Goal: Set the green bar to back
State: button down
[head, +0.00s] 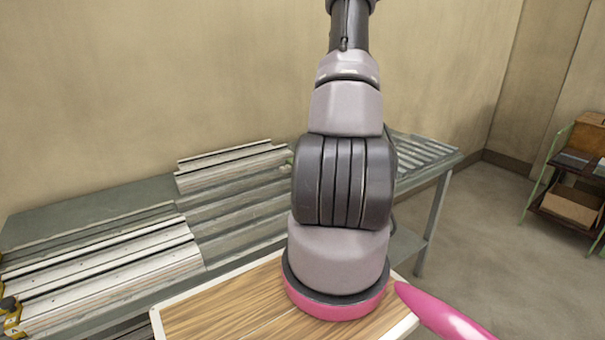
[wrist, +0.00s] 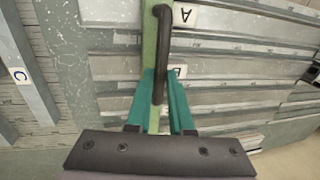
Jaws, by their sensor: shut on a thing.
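The green bar (wrist: 149,48) runs up and down through the middle of the wrist view. A black bow handle (wrist: 161,14) stands on it. My gripper (wrist: 161,92) has teal fingers, one on each side of the handle's near leg, and is shut on it. The near end of the bar is partly hidden by the fingers and the dark gripper body. In the head view my arm covers the gripper, the handle and most or all of the bar.
In the head view, pale profiles (head: 110,275) lie on the grey bench (head: 85,207) along the wall. A shelf with boxes (head: 570,205) stands far right.

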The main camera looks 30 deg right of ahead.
jog(key=d, duration=1.3)
jog(key=shift+d, duration=0.3)
jog(key=c, duration=0.8)
grip_release()
jog(key=shift+d, duration=0.15)
jog(key=shift+r, duration=0.1)
notch_tip(320, 180, up, 10)
jog(key=d, duration=0.2)
jog(key=shift+r, duration=0.2)
jog(key=shift+a, duration=0.15)
